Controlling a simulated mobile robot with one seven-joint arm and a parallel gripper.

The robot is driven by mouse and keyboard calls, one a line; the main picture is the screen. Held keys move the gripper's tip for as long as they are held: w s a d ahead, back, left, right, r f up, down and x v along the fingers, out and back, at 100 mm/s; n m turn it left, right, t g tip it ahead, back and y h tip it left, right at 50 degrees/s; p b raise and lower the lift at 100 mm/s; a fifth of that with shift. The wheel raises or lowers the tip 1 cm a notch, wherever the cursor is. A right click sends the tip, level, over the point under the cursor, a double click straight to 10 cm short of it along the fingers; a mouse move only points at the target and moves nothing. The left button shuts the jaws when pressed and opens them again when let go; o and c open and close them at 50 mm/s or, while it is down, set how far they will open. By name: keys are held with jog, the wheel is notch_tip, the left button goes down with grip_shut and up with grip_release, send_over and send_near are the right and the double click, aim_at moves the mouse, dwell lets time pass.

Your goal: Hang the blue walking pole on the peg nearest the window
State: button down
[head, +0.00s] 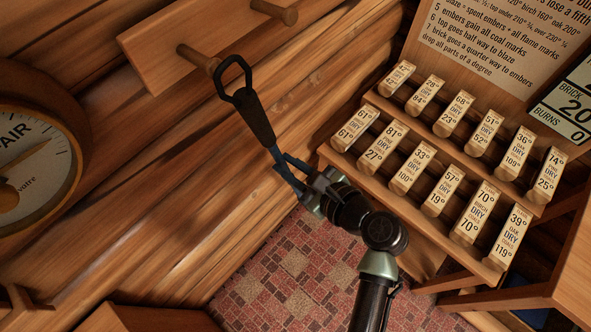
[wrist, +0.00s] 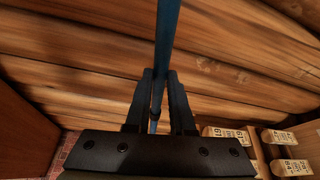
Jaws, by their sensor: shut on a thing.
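The blue walking pole (head: 258,118) has a black grip with an open black strap loop (head: 235,75) at its upper end. My gripper (head: 290,170) is shut on its blue shaft below the grip. In the wrist view the shaft (wrist: 167,40) runs up between my two dark fingers (wrist: 160,100). The pole leans up and left in the head view. A board (head: 160,40) on the log wall carries a near peg (head: 197,57) and a farther peg (head: 277,12). The loop appears beside the near peg's tip; I cannot tell if they touch. No window is in view.
A round dial (head: 30,165) hangs on the wall at left. A stepped wooden rack (head: 440,150) of labelled blocks stands at right, close to my arm. A sign (head: 500,40) is above it. A patterned rug (head: 290,275) lies on the floor below.

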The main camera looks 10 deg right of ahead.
jog(key=w+a+f+b, duration=0.1)
jog(key=w+a+b, duration=0.1)
jog(key=w+a, duration=0.2)
jog(key=shift+w, duration=0.8)
jog(key=shift+f, duration=0.1)
dwell(0.6)
jog(key=c, duration=0.7)
grip_release()
jog(key=shift+s, duration=0.1)
